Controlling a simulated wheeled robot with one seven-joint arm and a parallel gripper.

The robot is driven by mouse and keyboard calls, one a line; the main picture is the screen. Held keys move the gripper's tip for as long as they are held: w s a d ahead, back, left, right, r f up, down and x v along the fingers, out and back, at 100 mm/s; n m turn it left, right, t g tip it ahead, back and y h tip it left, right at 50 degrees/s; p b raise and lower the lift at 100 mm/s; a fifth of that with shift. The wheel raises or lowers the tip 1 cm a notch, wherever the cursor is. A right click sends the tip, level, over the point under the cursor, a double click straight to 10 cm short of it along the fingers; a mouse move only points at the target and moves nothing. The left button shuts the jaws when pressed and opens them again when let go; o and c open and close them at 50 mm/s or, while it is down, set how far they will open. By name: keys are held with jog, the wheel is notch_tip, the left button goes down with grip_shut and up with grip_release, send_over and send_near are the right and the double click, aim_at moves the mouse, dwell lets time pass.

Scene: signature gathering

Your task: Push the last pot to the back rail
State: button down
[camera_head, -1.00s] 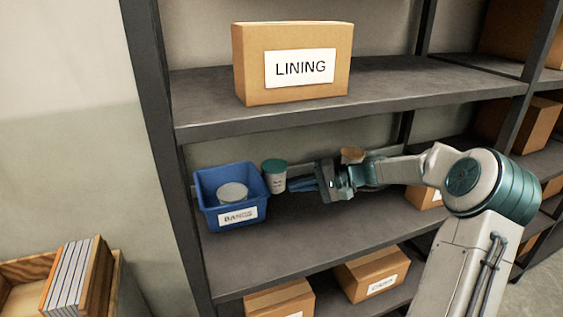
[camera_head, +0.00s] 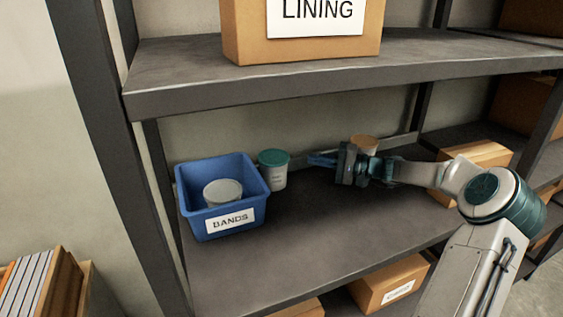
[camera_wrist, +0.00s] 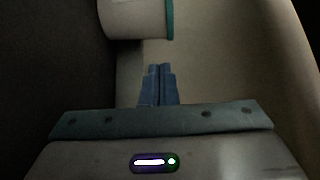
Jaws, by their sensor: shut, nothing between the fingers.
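A white pot with a teal lid (camera_head: 273,172) stands upright on the middle shelf, just right of the blue bin. Its side and teal lid edge also show at the top of the wrist view (camera_wrist: 135,18). My gripper (camera_head: 312,159) is shut and empty, its blue fingers pointing left towards this pot with a gap between. The fingertips (camera_wrist: 160,68) are apart from the pot in the wrist view too. A pot with a tan lid (camera_head: 364,143) stands behind my gripper, mostly hidden by it. A low grey rail (camera_head: 404,140) runs along the shelf's back.
The blue bin (camera_head: 185,200) labelled BANDS holds a grey-lidded pot (camera_head: 222,191). The upper shelf (camera_head: 180,85), with the LINING box (camera_head: 247,30), hangs above my arm. A cardboard box (camera_head: 482,155) stands right, behind my arm. The shelf front (camera_head: 300,240) is clear.

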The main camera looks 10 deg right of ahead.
aim_at(286, 159)
jog(key=shift+w+a+f, duration=0.25)
jog(key=shift+w+a, duration=0.1)
jog(key=p+x, duration=0.1)
jog(key=x, duration=0.8)
jog(key=shift+a+r, duration=0.1)
jog(key=shift+a, duration=0.15)
jog(key=shift+s+d+f+b, duration=0.2)
jog(key=shift+s+b, duration=0.1)
jog(key=shift+s, duration=0.55)
jog(key=shift+s+r+b, duration=0.15)
jog(key=shift+s+b, duration=0.15)
jog(key=shift+w, duration=0.1)
